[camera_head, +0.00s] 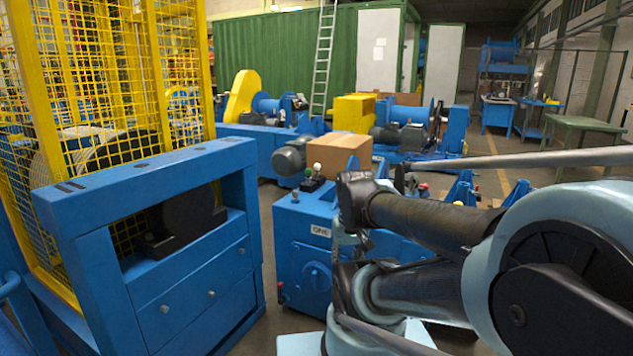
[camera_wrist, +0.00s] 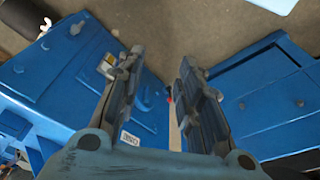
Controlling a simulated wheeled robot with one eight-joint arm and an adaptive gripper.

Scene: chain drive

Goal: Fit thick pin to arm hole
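I cannot pick out a thick pin or an arm hole in either view. My gripper (camera_wrist: 160,62) shows in the wrist view with its two dark fingers apart. Nothing shows held between them; only floor and blue machine surfaces appear through the gap. The fingers point over the space between a blue machine box (camera_wrist: 75,75) on the left and a blue drawer cabinet (camera_wrist: 262,95) on the right. In the head view my arm fills the right side, and I cannot make out the fingers clearly there.
In the head view the blue cabinet (camera_head: 195,290) stands at left by a yellow mesh guard (camera_head: 180,70). The blue box (camera_head: 303,238) with small knobs is at centre, with a cardboard box (camera_head: 340,150) behind it. A green table (camera_head: 585,123) stands far right.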

